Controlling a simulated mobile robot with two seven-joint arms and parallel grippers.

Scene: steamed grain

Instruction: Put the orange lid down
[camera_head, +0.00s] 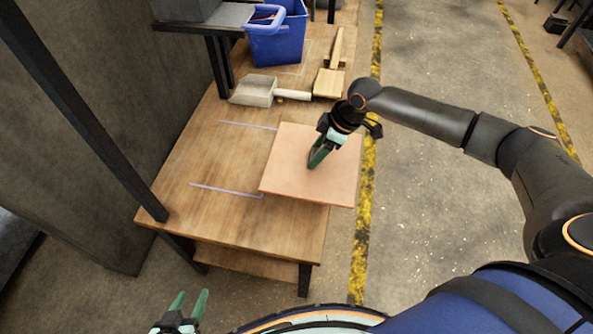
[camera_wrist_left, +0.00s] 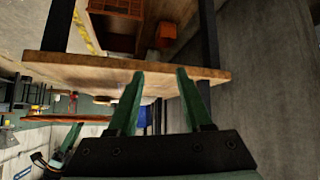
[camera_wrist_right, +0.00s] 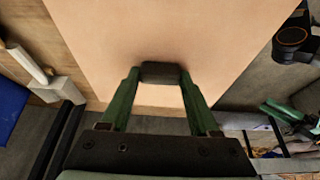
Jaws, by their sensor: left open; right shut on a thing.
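The orange lid (camera_head: 285,180) is a flat, square, peach-coloured panel over the right part of the wooden table. Its right side reaches past the table edge, and I cannot tell how far it is above the tabletop. It fills much of the right wrist view (camera_wrist_right: 160,30). My right gripper (camera_head: 316,163) is shut on the lid's dark handle (camera_wrist_right: 160,73), near the lid's middle. My left gripper (camera_head: 189,300) is open and empty, low in front of the table. Its two fingers (camera_wrist_left: 160,88) show apart in the left wrist view.
The wooden table (camera_head: 170,205) has pale marking lines (camera_head: 225,190) left of the lid, with bare wood around them. Behind are a scoop (camera_head: 255,91), a wooden block (camera_head: 328,83) and a blue bin (camera_head: 277,40). A dark post (camera_head: 85,115) stands along the left.

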